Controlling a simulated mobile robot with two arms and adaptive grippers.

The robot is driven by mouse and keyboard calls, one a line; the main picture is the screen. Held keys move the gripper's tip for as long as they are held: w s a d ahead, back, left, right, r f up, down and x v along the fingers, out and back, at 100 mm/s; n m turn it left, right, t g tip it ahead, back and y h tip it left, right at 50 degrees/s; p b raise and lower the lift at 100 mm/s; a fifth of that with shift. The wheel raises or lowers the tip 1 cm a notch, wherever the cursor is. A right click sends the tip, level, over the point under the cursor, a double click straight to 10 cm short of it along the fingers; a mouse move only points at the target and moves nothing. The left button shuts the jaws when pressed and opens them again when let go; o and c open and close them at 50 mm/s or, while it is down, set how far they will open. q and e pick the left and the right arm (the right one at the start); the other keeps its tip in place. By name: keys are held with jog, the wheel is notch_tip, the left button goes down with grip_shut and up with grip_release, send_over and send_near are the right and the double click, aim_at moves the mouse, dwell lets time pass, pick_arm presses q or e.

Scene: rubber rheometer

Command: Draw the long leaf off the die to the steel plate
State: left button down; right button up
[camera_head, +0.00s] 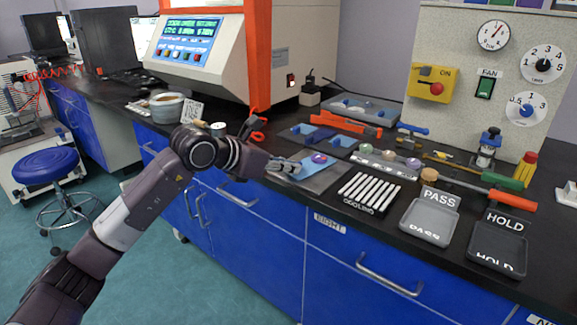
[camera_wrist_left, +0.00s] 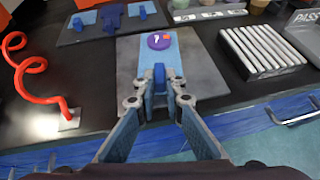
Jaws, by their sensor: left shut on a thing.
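The steel plate (camera_head: 326,178) lies flat on the black bench; it also shows in the left wrist view (camera_wrist_left: 205,75). A long light blue leaf (camera_wrist_left: 173,52) lies on the plate, with a purple disc (camera_wrist_left: 159,41) on it bearing small white and red marks. The leaf (camera_head: 311,170) and the disc (camera_head: 319,158) also show in the head view. My left gripper (camera_wrist_left: 161,88) is shut at the leaf's near end, on a darker blue tab (camera_wrist_left: 159,74) there. The exact contact is partly hidden by the fingers. I cannot make out the die for certain. My right gripper is not in view.
A dark tray with blue pieces (camera_wrist_left: 75,31) lies beyond the plate to the left. A cooling rack (camera_head: 369,190) with several white bars stands right of it, then PASS (camera_head: 425,224) and HOLD (camera_head: 495,250) trays.

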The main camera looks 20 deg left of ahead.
pick_arm(q)
jog(key=c, duration=1.9)
grip_release()
jog(key=shift+c, duration=0.2)
jog(key=shift+v, duration=1.2)
jog(key=v, duration=0.3)
jog(key=d+v, duration=0.1)
jog(key=shift+s+a+r, duration=0.15)
jog(key=shift+s+r, duration=0.25)
jog(key=shift+r, duration=0.05)
